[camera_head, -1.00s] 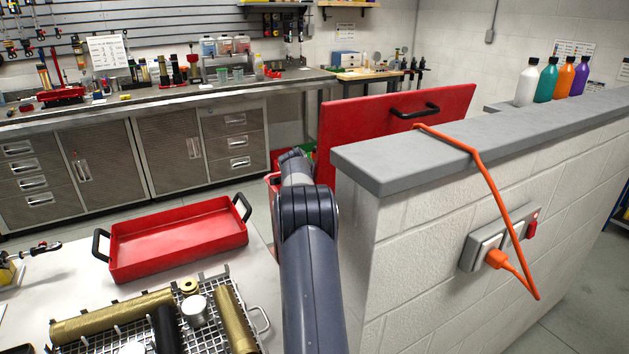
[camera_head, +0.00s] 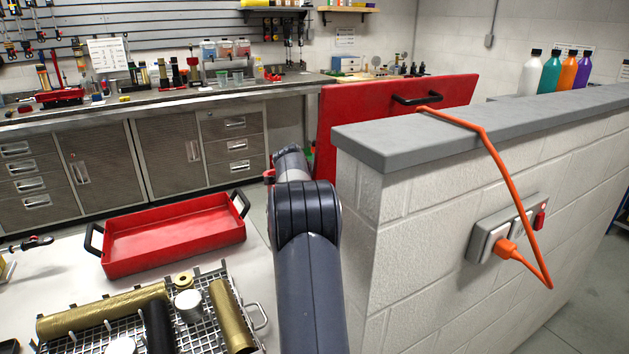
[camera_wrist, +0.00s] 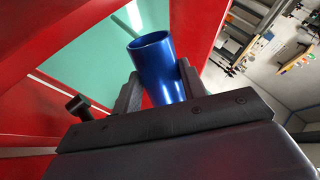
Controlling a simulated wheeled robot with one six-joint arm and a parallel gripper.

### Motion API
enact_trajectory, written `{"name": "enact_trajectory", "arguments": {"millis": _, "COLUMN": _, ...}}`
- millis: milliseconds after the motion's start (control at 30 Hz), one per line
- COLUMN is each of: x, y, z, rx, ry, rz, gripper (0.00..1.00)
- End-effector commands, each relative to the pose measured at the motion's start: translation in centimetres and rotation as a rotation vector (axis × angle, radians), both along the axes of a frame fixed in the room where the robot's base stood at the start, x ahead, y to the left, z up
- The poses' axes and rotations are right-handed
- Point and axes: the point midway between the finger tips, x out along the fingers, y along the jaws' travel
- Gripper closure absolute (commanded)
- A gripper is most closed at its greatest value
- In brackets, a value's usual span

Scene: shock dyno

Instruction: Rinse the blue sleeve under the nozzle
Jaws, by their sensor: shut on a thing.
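The blue sleeve (camera_wrist: 155,68) is a shiny, hollow tube in the wrist view, its open end facing up and toward the left. My gripper (camera_wrist: 158,82) is shut on it, one black finger on each side. A red-walled washer with a teal inside (camera_wrist: 95,62) surrounds the sleeve on the left. A short black cylindrical piece (camera_wrist: 78,106) shows left of the fingers; I cannot tell whether it is the nozzle. In the head view, the gripper and sleeve are hidden beyond my arm, near the raised red lid (camera_head: 350,125).
A grey-topped block wall (camera_head: 430,135) stands close right of my arm, with an orange cord (camera_head: 497,170) over it. Several bottles (camera_head: 551,73) stand along its top. A red tray (camera_head: 170,235) and a wire rack with tubes (camera_head: 215,270) lie on the left table.

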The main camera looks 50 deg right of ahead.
Motion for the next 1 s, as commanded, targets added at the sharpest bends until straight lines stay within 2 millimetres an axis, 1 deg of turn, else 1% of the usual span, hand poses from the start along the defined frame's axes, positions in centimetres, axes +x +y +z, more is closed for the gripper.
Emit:
{"name": "enact_trajectory", "arguments": {"millis": 33, "x": -0.2, "y": 0.3, "z": -0.3, "rx": -0.002, "ry": -0.001, "rz": 0.000, "gripper": 0.87}}
{"name": "enact_trajectory", "arguments": {"millis": 500, "x": -1.8, "y": 3.2, "z": -0.2, "rx": -0.002, "ry": -0.001, "rz": 0.001, "gripper": 0.87}}
{"name": "enact_trajectory", "arguments": {"millis": 1000, "x": -2.0, "y": 3.4, "z": 0.1, "rx": -0.001, "ry": -0.001, "rz": 0.000, "gripper": 0.87}}
